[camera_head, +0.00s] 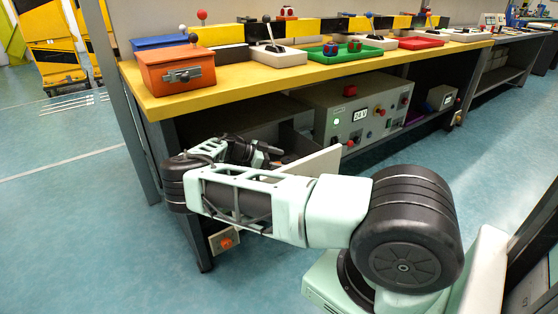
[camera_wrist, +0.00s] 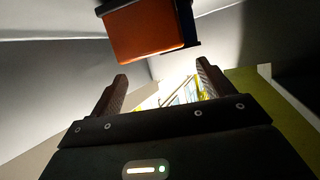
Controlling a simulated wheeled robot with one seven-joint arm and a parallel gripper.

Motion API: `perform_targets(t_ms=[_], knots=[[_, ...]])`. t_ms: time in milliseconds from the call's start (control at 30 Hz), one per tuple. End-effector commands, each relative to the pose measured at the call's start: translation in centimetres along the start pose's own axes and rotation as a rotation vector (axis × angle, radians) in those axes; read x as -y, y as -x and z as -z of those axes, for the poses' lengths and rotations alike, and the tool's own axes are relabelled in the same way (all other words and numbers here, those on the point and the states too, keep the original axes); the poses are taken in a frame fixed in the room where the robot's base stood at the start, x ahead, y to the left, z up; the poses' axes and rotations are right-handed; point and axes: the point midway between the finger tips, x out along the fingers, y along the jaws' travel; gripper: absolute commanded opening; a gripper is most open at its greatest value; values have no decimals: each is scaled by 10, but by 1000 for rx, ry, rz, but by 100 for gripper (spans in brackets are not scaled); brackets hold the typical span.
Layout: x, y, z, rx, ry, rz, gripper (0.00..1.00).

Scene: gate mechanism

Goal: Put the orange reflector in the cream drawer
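The cream drawer (camera_head: 318,161) stands pulled out under the bench, and its pale front panel shows behind my forearm. My gripper (camera_head: 267,153) is at the drawer, partly hidden by my arm. In the wrist view my gripper (camera_wrist: 162,72) is open, its two dark fingers apart with nothing between them. An orange block with a dark backing, seemingly the orange reflector (camera_wrist: 145,32), lies beyond the fingertips at the top of that view, apart from them. A small orange patch (camera_head: 270,150) shows by my gripper in the head view. Whether the reflector touches the drawer cannot be told.
The yellow bench (camera_head: 220,92) carries an orange latched box (camera_head: 178,69), levers and coloured trays. A grey control unit (camera_head: 358,112) stands beneath it, right of the drawer. An orange knob (camera_head: 226,243) on a small box is low by the bench leg. Open floor lies left.

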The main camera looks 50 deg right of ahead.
Motion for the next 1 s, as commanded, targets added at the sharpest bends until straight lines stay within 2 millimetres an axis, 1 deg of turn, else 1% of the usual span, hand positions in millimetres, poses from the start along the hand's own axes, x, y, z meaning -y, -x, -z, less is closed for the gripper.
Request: perform_targets(t_ms=[267, 467, 533, 700, 800, 900, 1000], knots=[[0, 1, 2, -1, 0, 0, 80], [0, 6, 16, -3, 1, 0, 80], [1, 18, 12, 1, 2, 3, 80], [1, 50, 11, 1, 1, 2, 80], [1, 65, 11, 2, 0, 2, 80], [1, 74, 11, 0, 1, 1, 80], [0, 79, 11, 0, 1, 0, 80]])
